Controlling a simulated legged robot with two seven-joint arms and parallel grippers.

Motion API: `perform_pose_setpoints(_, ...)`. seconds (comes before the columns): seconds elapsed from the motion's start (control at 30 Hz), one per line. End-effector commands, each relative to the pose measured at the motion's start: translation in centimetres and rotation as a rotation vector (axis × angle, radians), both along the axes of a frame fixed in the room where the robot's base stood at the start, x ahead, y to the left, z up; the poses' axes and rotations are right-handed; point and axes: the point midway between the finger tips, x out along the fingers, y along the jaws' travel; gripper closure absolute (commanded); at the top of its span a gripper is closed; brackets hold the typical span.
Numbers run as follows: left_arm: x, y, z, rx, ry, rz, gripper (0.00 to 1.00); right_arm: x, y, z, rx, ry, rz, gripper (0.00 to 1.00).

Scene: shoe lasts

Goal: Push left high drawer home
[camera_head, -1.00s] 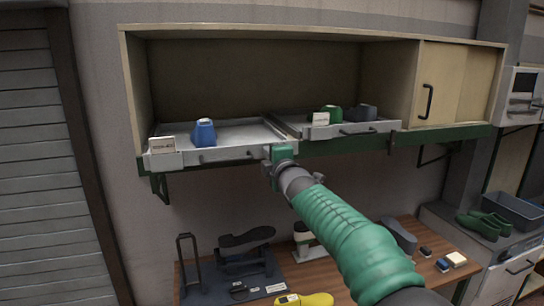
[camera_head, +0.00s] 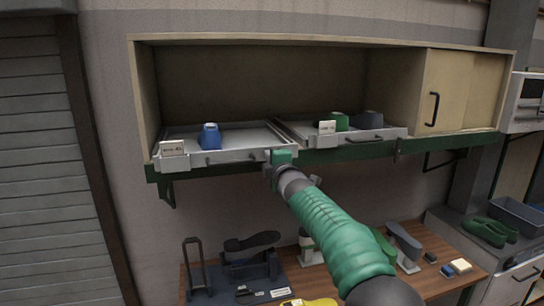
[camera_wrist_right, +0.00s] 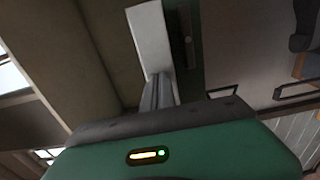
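The left high drawer (camera_head: 235,158) is a shallow grey tray in the left part of the open wall cabinet. Its front is close to the cabinet's green front rail (camera_head: 330,155); a small remaining gap is hard to judge. It carries a blue shoe last (camera_head: 209,137) and a white label card (camera_head: 172,148). My right gripper (camera_head: 281,158) is at the right end of the drawer front and seems to touch it. My left gripper is out of view.
A second grey drawer (camera_head: 385,134) with green and dark lasts sits to the right. A sliding cabinet door (camera_head: 450,90) closes the right part. A workbench (camera_head: 425,240) with lasts and tools lies below. My right arm crosses above it.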

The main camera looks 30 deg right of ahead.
Motion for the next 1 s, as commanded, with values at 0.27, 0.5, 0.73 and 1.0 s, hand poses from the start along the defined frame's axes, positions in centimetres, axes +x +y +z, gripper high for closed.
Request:
perform_pose_setpoints(0.27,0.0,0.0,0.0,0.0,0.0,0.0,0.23,0.0,-0.1,0.0,0.0,0.0,-0.001,1.0)
perform_pose_setpoints(0.5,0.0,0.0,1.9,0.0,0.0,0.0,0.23,1.8,-0.5,0.3,0.001,0.001,0.0,1.0)
perform_pose_setpoints(0.73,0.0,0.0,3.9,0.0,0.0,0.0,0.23,3.8,-0.9,0.4,0.0,0.0,0.0,1.0)
perform_pose_setpoints(1.0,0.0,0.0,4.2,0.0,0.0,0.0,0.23,4.4,-1.1,0.0,0.0,-0.001,-0.001,1.0)
